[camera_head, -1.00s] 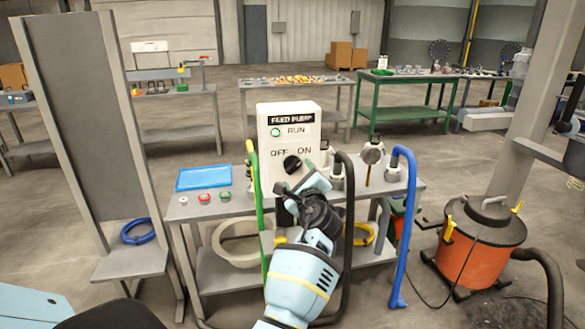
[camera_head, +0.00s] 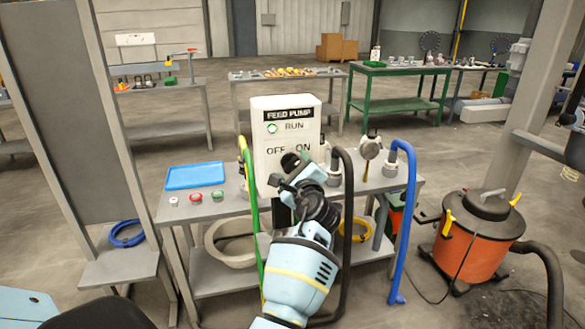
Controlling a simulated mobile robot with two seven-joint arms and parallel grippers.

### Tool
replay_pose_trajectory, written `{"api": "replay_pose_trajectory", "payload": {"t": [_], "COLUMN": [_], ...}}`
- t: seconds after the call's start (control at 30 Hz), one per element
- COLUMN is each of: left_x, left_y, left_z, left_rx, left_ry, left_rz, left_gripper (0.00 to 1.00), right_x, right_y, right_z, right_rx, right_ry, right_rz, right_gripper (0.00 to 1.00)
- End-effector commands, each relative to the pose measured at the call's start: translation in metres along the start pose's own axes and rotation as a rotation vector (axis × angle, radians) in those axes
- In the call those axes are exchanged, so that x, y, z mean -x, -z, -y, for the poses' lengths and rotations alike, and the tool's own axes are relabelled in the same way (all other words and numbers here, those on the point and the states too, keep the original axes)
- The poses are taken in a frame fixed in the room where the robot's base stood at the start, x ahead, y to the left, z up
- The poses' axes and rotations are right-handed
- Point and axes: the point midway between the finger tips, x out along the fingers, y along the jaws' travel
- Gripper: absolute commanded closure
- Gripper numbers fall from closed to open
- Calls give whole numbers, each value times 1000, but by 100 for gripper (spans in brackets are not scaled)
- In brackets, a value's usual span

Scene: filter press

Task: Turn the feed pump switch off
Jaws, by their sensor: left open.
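The white feed pump box (camera_head: 285,117) stands upright on a grey metal bench, with a green-ringed RUN lamp and the words OFF and ON on its face. The black switch knob (camera_head: 290,161) sits below these words. My left gripper (camera_head: 297,170) is open, in front of the box at the knob. It covers much of the knob, so the knob's pointing direction and any contact are hard to tell. My right gripper is not in view.
The bench (camera_head: 150,216) carries a blue tray (camera_head: 195,175) and red and green buttons. Green, black and blue hoses (camera_head: 408,230) rise at its front. An orange vacuum (camera_head: 470,245) stands at right, a grey panel (camera_head: 60,100) at left.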

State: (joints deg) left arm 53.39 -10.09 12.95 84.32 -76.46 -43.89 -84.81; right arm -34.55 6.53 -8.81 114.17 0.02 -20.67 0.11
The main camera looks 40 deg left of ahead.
Motion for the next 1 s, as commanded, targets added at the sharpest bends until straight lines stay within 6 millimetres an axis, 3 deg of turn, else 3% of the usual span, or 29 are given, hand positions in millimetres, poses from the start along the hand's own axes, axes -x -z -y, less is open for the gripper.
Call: {"api": "replay_pose_trajectory", "payload": {"t": [0.1,0.43,0.73,1.0], "left_x": [0,0,0,0], "left_y": [0,0,0,1], "left_z": [0,0,0,-1], "left_rx": [1,1,39,201], "left_ry": [0,0,0,0], "left_rz": [0,0,0,1], "left_gripper": [34,76,76,76], "right_x": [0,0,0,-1], "right_y": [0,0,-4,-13], "right_z": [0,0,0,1], "right_rx": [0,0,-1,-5], "right_ry": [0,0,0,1], "right_rz": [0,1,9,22], "right_gripper": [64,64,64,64]}}
